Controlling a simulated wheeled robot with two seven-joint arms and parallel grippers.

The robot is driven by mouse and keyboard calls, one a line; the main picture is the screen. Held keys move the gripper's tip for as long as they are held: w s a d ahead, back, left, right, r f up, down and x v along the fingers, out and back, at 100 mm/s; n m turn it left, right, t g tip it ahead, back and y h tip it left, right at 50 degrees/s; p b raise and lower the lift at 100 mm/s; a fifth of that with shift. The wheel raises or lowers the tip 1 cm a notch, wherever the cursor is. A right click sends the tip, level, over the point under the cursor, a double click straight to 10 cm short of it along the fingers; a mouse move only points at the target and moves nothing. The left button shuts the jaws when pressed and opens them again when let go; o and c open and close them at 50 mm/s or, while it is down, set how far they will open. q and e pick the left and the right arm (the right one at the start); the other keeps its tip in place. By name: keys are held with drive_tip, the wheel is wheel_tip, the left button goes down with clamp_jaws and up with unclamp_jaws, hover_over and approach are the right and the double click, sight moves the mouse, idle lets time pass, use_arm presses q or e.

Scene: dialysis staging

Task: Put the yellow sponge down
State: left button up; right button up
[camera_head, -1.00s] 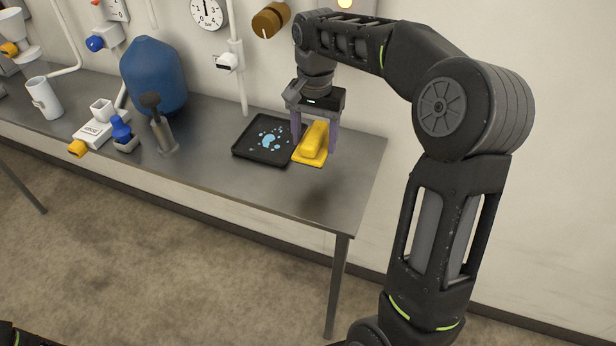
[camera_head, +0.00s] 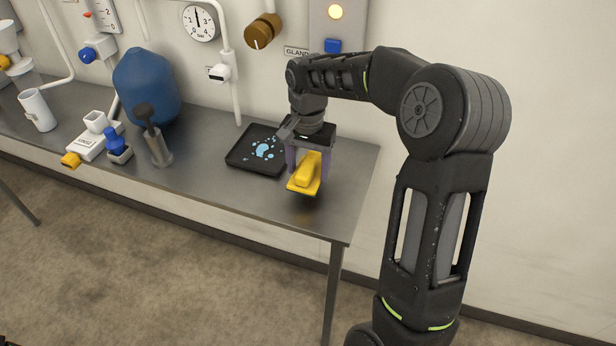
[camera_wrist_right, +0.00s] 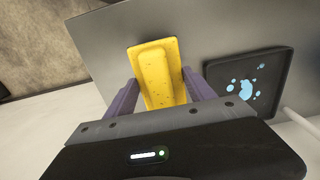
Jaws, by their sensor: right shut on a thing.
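The yellow sponge (camera_head: 304,176) is a flat pad with a raised grip bar along its top. My right gripper (camera_head: 308,166) is shut on the bar, one purple finger on each side. The sponge appears just above the steel table (camera_head: 225,195), with a dark shadow under its front end. In the right wrist view the sponge (camera_wrist_right: 155,75) sits between the fingers, over the grey tabletop. My left gripper is not in view.
A black tray (camera_head: 238,158) with light-blue spots lies left of the sponge. A grey holder with a dark-handled tool (camera_head: 160,150), a blue tank (camera_head: 147,85) and white fittings (camera_head: 92,140) stand further left. Table surface in front of the tray is clear.

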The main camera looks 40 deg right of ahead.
sight(308, 164)
drive_tip(key=shift+f, duration=0.1)
drive_tip(key=shift+f, duration=1.75)
drive_tip(key=shift+f, duration=0.2)
drive_tip(key=o, duration=1.2)
drive_tip(key=shift+r, duration=0.15)
wheel_tip(308, 164, up, 12)
drive_tip(key=shift+r, duration=0.1)
